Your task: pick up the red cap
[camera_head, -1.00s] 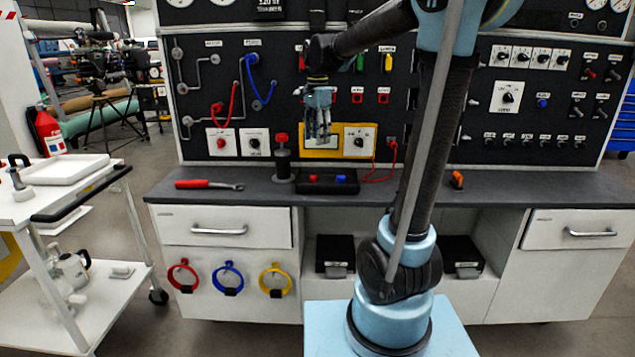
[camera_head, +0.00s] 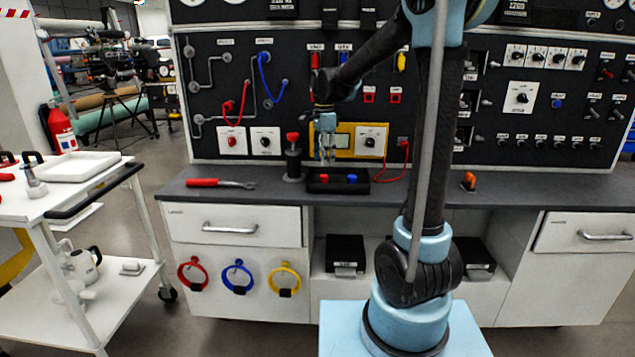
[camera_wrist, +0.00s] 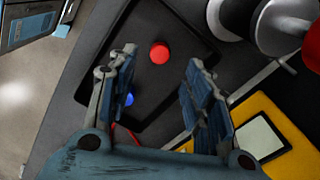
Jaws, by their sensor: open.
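The red cap (camera_head: 324,178) stands in a shallow black tray (camera_head: 338,188) on the dark counter, left of a blue cap (camera_head: 352,178). In the wrist view the red cap (camera_wrist: 159,53) shows as a round red disc on the tray floor, beyond the fingertips and between their lines. The blue cap (camera_wrist: 129,99) is partly hidden by the left finger. My gripper (camera_head: 326,160) points down just above the tray, near the red cap. Its two fingers are apart in the wrist view (camera_wrist: 160,75), with nothing between them.
A black post with a red top (camera_head: 293,155) stands left of the tray. A yellow-framed panel (camera_head: 345,140) is close behind my gripper. A red cable (camera_head: 395,168) lies at the tray's right.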

